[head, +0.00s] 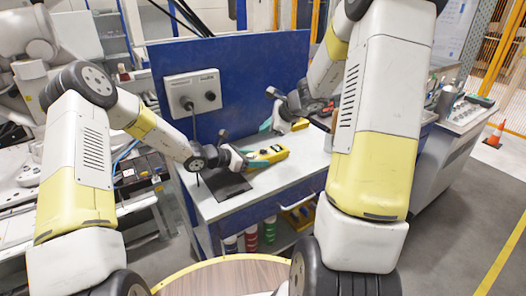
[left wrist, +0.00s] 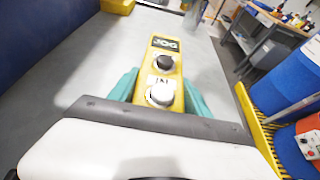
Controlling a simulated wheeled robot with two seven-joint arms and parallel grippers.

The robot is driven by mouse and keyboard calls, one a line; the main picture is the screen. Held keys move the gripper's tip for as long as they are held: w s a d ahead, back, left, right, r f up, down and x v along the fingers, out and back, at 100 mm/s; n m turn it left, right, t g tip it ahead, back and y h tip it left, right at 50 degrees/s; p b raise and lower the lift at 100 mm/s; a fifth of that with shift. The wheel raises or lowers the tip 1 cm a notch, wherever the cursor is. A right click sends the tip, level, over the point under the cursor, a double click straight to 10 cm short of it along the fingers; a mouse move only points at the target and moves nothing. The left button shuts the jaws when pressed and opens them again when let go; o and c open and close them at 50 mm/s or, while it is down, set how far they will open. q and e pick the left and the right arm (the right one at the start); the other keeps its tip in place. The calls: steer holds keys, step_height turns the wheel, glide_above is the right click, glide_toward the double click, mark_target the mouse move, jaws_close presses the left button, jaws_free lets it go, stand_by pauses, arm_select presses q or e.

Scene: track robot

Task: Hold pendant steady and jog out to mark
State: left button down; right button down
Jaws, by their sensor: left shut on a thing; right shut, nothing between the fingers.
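My left gripper (head: 246,158) is shut on the yellow pendant (head: 268,154) above the white bench top. In the left wrist view the pendant (left wrist: 161,75) lies between teal fingers. Its face carries a JOG label, a black button and a pale button. Part of its near end is hidden by my gripper. My right gripper (head: 277,114) is shut and empty, a little above and behind the pendant in the head view, apart from it. I cannot make out the mark in either view.
A blue back panel (head: 255,75) with a white socket plate (head: 181,92) stands behind the bench (head: 281,179). A dark mat (head: 226,187) lies on the bench's left part. A yellow bin (left wrist: 118,5) shows in the left wrist view. A round wooden top (head: 225,279) is at the front.

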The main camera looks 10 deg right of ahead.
stand_by(0.3)
arm_select(q)
steer(key=shift+c, duration=2)
jaws_free()
